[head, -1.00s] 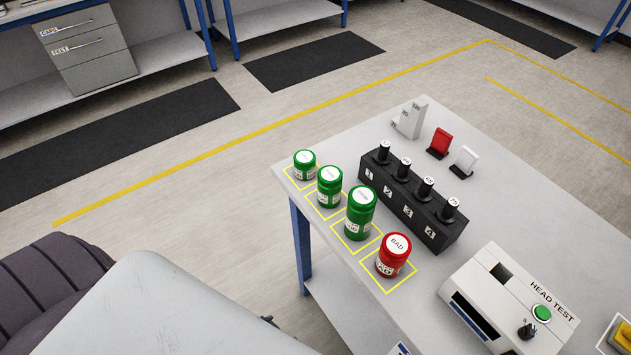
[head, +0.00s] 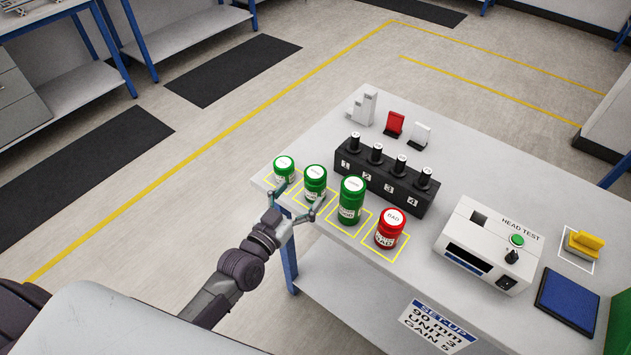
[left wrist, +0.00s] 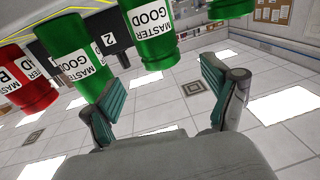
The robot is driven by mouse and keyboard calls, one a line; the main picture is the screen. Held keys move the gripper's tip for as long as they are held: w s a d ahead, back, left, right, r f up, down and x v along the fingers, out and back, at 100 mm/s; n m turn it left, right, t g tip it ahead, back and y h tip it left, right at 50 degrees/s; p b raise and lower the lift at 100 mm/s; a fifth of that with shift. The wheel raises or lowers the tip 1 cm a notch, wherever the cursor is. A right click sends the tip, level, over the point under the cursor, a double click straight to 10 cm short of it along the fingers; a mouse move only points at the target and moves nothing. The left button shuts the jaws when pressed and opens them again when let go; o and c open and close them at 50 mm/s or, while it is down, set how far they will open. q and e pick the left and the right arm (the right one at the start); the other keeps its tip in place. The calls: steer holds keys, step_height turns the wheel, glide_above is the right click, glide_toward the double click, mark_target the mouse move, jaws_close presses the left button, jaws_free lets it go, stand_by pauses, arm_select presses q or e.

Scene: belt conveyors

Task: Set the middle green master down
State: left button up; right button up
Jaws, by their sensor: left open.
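The middle green master (head: 315,182) is a green jar with a white lid and label, standing upright in its yellow square on the table. My left gripper (head: 299,200) is open at the table's front edge, its fingers pointing at this jar. In the left wrist view, which is upside down, the middle green master (left wrist: 154,38) appears between and just beyond the two open fingers (left wrist: 158,95). The short green master (head: 284,168) stands to its left and the tall green master (head: 351,200) to its right. My right gripper is not in view.
The red BAD master (head: 389,229) stands right of the tall green one. A black numbered block (head: 380,180) with several black-handled pins stands behind the jars. A white head-test box (head: 488,245) is to the right. The table (head: 465,180) has bare room behind.

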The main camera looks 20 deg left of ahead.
mark_target(309, 181)
arm_select(q)
steer(key=shift+x, duration=0.95)
steer(key=shift+w+r, duration=0.1)
steer(key=shift+w, duration=0.05)
steer(key=p+x, duration=0.2)
steer(key=x, duration=0.2)
steer(key=shift+w+d+r, duration=0.1)
steer(key=shift+w+r, duration=0.05)
steer(key=shift+w, duration=0.4)
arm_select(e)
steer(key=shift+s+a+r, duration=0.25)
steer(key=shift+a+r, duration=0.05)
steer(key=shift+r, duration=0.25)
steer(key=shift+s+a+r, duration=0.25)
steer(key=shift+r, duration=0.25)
arm_select(q)
steer(key=shift+s, duration=0.1)
steer(key=shift+c, duration=0.2)
steer(key=c, duration=0.3)
jaws_close()
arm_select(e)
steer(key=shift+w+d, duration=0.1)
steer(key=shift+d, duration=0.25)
